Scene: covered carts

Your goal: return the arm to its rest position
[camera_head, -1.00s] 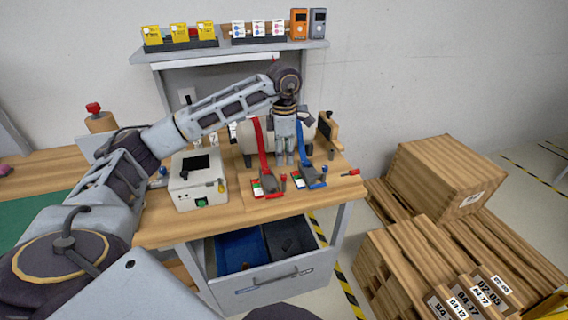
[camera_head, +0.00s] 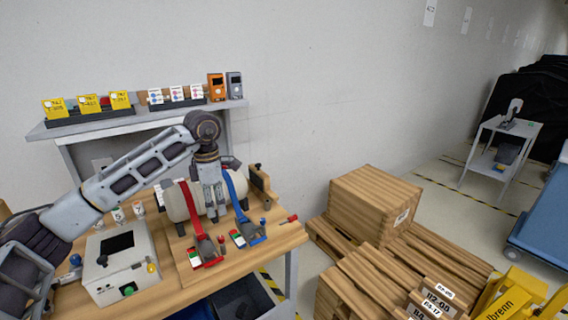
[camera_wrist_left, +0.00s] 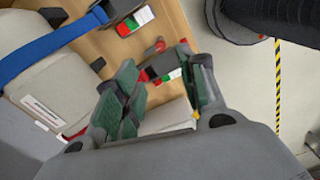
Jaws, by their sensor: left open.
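My left arm comes in from the left in the head view and reaches over the wooden workbench (camera_head: 270,238). My left gripper (camera_head: 214,203) points down above the bench, close to the red strap (camera_head: 190,207) and the blue strap (camera_head: 236,190). In the left wrist view its green-padded fingers (camera_wrist_left: 160,95) are apart, with nothing held between them. The strap clamps with red and green marks show beyond the fingers. My right gripper is not in view.
A white box device (camera_head: 120,262) stands on the bench at left. A shelf (camera_head: 130,121) with cards and small devices is behind. A wooden crate (camera_head: 372,205) and pallets stand at right, with a grey cart (camera_head: 500,150) farther off. An open drawer is below the bench.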

